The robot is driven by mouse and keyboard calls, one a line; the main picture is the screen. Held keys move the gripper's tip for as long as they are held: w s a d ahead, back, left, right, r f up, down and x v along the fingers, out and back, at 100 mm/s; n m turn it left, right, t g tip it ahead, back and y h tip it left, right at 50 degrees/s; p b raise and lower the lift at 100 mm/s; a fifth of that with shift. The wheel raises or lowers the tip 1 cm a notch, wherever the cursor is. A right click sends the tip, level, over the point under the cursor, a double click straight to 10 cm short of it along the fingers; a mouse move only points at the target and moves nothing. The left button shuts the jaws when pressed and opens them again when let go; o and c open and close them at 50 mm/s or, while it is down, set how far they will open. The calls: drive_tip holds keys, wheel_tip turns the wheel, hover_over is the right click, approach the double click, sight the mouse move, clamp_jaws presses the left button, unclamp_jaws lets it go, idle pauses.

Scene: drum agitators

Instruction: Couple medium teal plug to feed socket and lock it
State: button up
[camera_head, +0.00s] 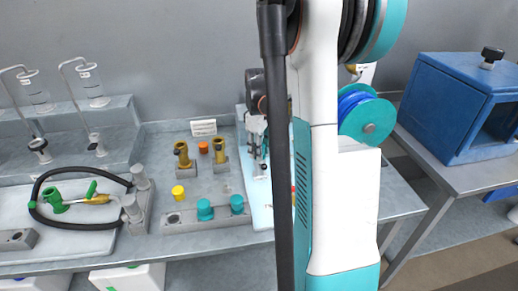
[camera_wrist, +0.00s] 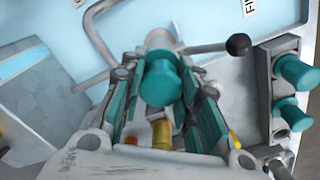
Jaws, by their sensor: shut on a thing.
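In the wrist view a teal plug (camera_wrist: 162,82) sits between the teal-padded fingers of my gripper (camera_wrist: 164,92), which is shut on it. The plug's far end lies against or close to a grey cylindrical fitting (camera_wrist: 160,40) on the light-blue board; I cannot tell whether it is seated in it. A lever with a black ball knob (camera_wrist: 238,45) sticks out to the right beside this fitting. In the head view my gripper (camera_head: 257,150) is low over the board (camera_head: 262,213), left of my arm; the held plug is not clear there.
Two more teal plugs (camera_head: 205,210) (camera_head: 237,204) stand in a grey rack (camera_head: 180,222). Brass fittings (camera_head: 182,155) (camera_head: 220,150), an orange cap (camera_head: 203,147) and a yellow plug (camera_head: 178,192) stand nearby. A black hose (camera_head: 75,178) lies left. A blue box (camera_head: 455,100) is right.

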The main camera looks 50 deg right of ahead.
drive_tip(key=shift+f, duration=0.1)
drive_tip(key=o, duration=1.2)
drive_tip(key=shift+c, duration=0.2)
drive_tip(key=shift+o, duration=0.2)
drive_tip(key=shift+r+p, duration=2.7)
drive_tip(key=shift+r, duration=1.25)
